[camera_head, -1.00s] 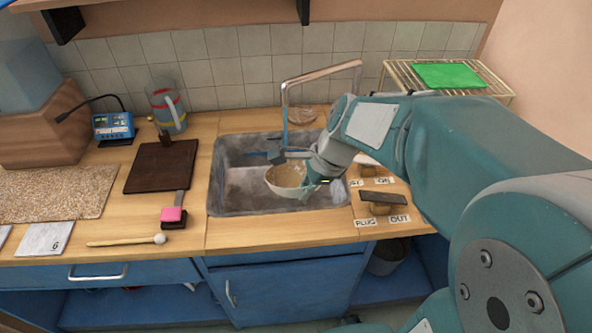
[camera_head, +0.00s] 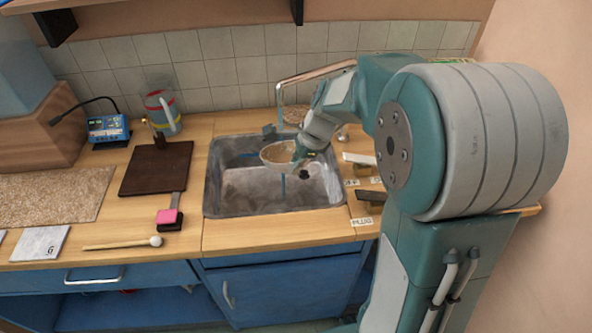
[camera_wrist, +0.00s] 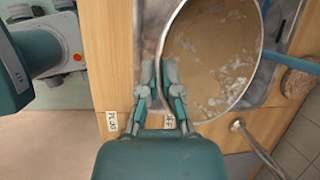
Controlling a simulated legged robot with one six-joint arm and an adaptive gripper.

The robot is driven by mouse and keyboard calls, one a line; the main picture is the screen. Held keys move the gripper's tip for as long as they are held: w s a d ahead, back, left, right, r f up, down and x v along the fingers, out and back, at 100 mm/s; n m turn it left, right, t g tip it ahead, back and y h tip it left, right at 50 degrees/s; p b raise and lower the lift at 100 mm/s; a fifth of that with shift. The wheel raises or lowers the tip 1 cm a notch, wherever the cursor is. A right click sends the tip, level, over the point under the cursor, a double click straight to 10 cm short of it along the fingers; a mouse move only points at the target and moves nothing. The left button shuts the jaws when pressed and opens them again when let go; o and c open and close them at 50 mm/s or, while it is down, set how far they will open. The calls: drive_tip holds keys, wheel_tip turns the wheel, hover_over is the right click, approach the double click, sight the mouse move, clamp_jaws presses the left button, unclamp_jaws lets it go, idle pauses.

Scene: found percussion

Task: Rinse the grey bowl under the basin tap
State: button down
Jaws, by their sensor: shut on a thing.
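The grey bowl (camera_head: 272,157) is held above the basin (camera_head: 235,192). My gripper (camera_head: 299,153) is shut on its right rim; the wrist view shows the fingers (camera_wrist: 161,92) at the bowl's edge (camera_wrist: 210,55). The bowl's inside looks brownish with pale, foamy patches. The tap (camera_head: 312,73) arches over the basin from behind. A thin blue water stream (camera_head: 280,108) falls from its spout towards the bowl. Blue also shows below the bowl; I cannot tell whether it passes behind or runs off it. In the wrist view, the stream (camera_wrist: 289,62) meets the bowl's far rim.
Labelled wooden controls (camera_head: 370,195) stand right of the basin, partly hidden by my arm. On the left counter are a dark board (camera_head: 157,170), a pink-topped block (camera_head: 167,217), a mallet (camera_head: 122,243), a jug (camera_head: 162,112) and a blue device (camera_head: 107,128).

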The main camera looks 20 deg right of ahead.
sight(292, 155)
drive_tip(key=shift+w+d+f, duration=0.15)
drive_tip(key=shift+w+f, duration=0.05)
drive_tip(key=shift+w, duration=0.55)
drive_tip(key=shift+w+d+f, duration=0.15)
drive_tip(key=shift+w+f, duration=0.1)
drive_tip(key=shift+w, duration=0.45)
drive_tip(key=shift+w+d+f, duration=0.15)
drive_tip(key=shift+w+f, duration=0.05)
drive_tip(key=shift+w, duration=0.55)
idle(0.5)
drive_tip(key=s+a+r, duration=0.1)
drive_tip(key=s+r, duration=0.1)
drive_tip(key=s, duration=0.5)
drive_tip(key=shift+a, duration=0.2)
idle(0.4)
idle(0.7)
drive_tip(key=s+a+r, duration=0.1)
drive_tip(key=s+r, duration=0.4)
drive_tip(key=r, duration=0.1)
drive_tip(key=shift+s, duration=0.4)
drive_tip(key=shift+w+a, duration=0.1)
idle(0.6)
drive_tip(key=w+f+n+g, duration=0.1)
drive_tip(key=w+f+n, duration=0.3)
drive_tip(key=f, duration=0.7)
drive_tip(key=w+f+n+g, duration=0.2)
drive_tip(key=w+f+n, duration=0.2)
drive_tip(key=w+f, duration=0.4)
wheel_tip(292, 155, down, 3)
drive_tip(key=shift+r, duration=0.1)
